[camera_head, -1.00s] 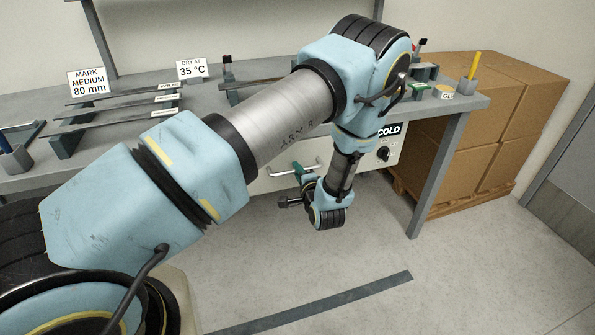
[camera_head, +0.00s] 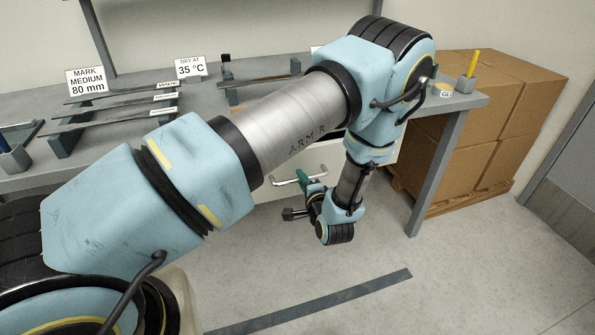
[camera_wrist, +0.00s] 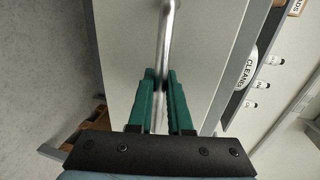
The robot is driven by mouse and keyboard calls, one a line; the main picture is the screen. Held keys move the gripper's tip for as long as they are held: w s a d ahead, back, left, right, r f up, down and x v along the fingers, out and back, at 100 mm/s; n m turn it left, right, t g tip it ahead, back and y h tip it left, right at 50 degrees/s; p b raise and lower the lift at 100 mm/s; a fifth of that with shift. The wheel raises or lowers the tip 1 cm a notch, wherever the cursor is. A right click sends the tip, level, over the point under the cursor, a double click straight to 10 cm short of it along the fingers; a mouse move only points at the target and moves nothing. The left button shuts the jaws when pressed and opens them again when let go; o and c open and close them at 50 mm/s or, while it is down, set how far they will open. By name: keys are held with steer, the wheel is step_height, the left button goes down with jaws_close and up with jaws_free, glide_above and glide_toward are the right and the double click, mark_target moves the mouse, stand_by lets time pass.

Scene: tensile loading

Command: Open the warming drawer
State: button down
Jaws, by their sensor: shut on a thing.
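The warming drawer's pale front (camera_head: 329,158) is below the bench, partly hidden behind my arm. Its metal bar handle (camera_head: 285,183) shows to the left of my gripper. My gripper (camera_head: 303,178) has green fingers and is shut on this handle. In the wrist view the gripper (camera_wrist: 158,82) has its two green fingers on either side of the handle bar (camera_wrist: 169,30), with the pale drawer front (camera_wrist: 125,50) behind. The drawer stands out somewhat from the bench; its inside is hidden.
The grey bench (camera_head: 225,105) carries dark strips on racks and signs. Its leg (camera_head: 437,170) stands right of my arm. Stacked cardboard boxes (camera_head: 490,120) fill the right side. The floor (camera_head: 400,230) in front is clear, with a flat dark stripe (camera_head: 330,300).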

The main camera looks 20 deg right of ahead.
steer(key=f+v, duration=0.2)
steer(key=v, duration=0.7)
steer(key=s+f+v, duration=0.1)
steer(key=f+v, duration=0.1)
steer(key=v, duration=0.8)
steer(key=c, duration=0.8)
jaws_free()
steer(key=shift+c, duration=0.2)
steer(key=b+v, duration=0.2)
steer(key=v, duration=0.8)
steer(key=shift+s, duration=0.35)
